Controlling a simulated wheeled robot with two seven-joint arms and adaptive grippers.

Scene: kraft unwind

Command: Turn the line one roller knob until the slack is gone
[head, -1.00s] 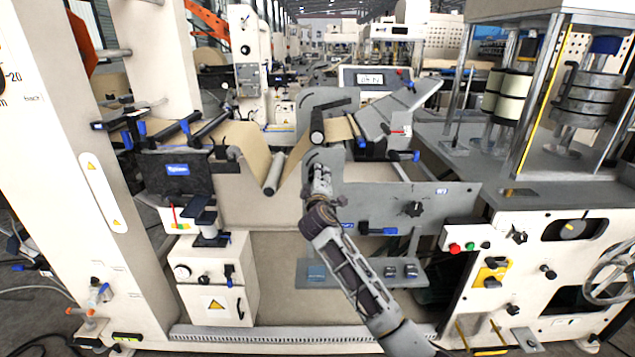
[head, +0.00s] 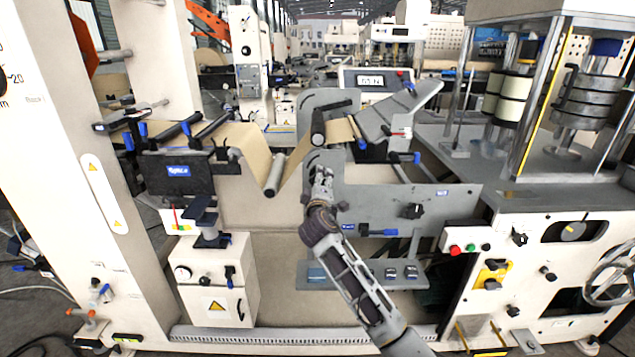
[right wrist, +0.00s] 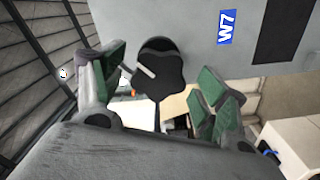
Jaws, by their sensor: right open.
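A black lobed knob (right wrist: 158,72) with a pale pointer sits on a grey panel beside a blue W7 label in the right wrist view. My right gripper (right wrist: 165,80) is open, its green-padded fingers on either side of the knob, with gaps visible. In the head view my right gripper (head: 322,178) is at the left part of the grey side plate (head: 375,200) and hides this knob. The brown kraft web (head: 250,150) dips in a V around a roller (head: 274,178) just left of the gripper. My left gripper is out of view.
Another black knob (head: 411,211) is on the same plate to the right. A display (head: 371,81) stands behind. A control cabinet (head: 540,260) with buttons and a handwheel is at right. A cream box (head: 215,285) stands below the web.

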